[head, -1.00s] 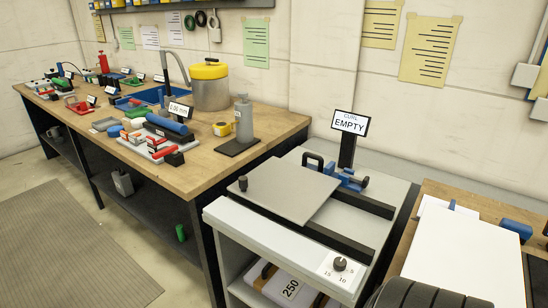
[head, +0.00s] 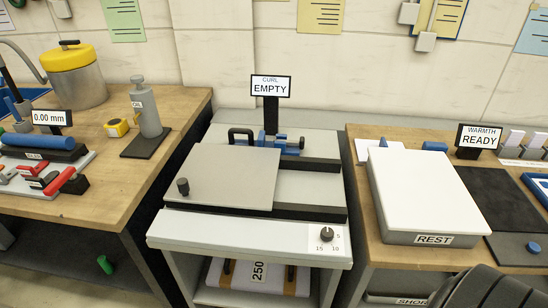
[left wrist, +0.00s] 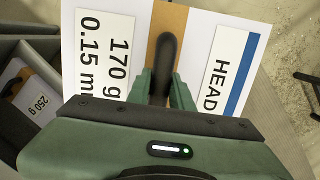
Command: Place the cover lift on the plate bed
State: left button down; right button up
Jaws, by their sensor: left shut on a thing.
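The cover lift (left wrist: 206,20) shows in the left wrist view as a white stack with a brown band, a dark handle and labels reading 170 g, 0.15 m and HEAD. My left gripper (left wrist: 160,92) is shut on its dark handle. Neither this lift nor my left gripper shows in the head view. I cannot tell for sure which surface is the plate bed. My right gripper is in neither view.
A lift marked 250 (head: 225,272) lies on the shelf below. A dial (head: 327,234) is on the bench front. A wooden workbench (head: 125,165) stands left.

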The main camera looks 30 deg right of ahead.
aim_at(231, 164)
jog(key=i+j+z, duration=0.15)
jog(key=j+z, duration=0.25)
jog(key=i+j+z, duration=0.1)
jog(key=z, duration=0.3)
jog(key=j+z, duration=0.85)
jog(key=k+j+z, duration=0.2)
jog(key=i+j, duration=0.1)
